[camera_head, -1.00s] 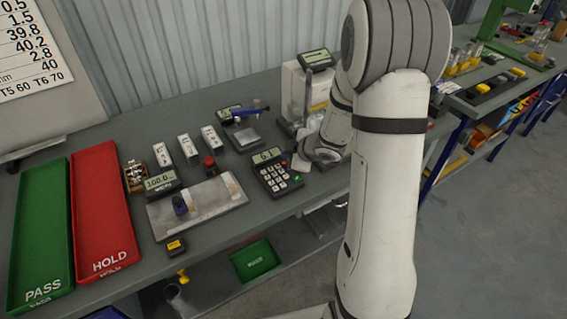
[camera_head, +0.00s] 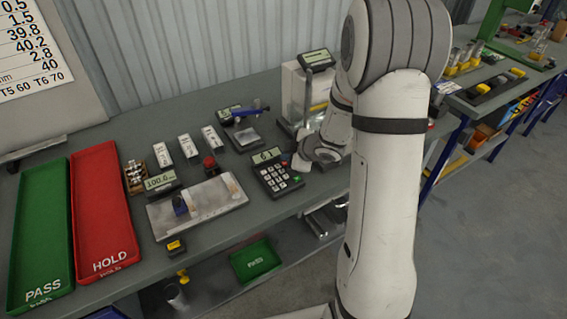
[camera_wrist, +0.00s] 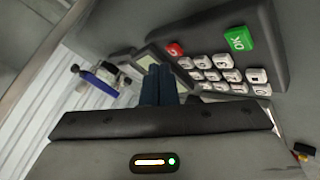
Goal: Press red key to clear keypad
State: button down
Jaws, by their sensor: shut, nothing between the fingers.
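The keypad (camera_head: 277,174) is a dark unit with white keys and a small display, lying on the bench. In the wrist view its red key (camera_wrist: 174,50) sits at the corner of the key block, with the green OK key (camera_wrist: 239,39) to its right. My gripper (camera_wrist: 158,74) shows as two dark blue fingers held together, with nothing between them. In that view the fingertips appear just below and left of the red key and overlap the display area; I cannot tell whether they touch. In the head view my wrist is at the keypad's right side and the fingertips are not clear.
A metal plate (camera_head: 222,207) with a blue-dark part stands left of the keypad. A red-topped object (camera_head: 210,163) and a scale (camera_head: 243,137) are close by. Red HOLD (camera_head: 104,230) and green PASS (camera_head: 40,250) trays lie at far left.

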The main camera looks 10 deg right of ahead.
dwell(0.3)
jog(key=shift+f+b, duration=0.3)
jog(key=shift+f, duration=0.15)
jog(key=shift+f+b, duration=0.3)
jog(key=shift+f, duration=0.05)
dwell(0.5)
dwell(0.3)
jog(key=shift+r+p, duration=0.85)
notch_tip(320, 180, up, 5)
jog(key=p, duration=0.5)
dwell(0.5)
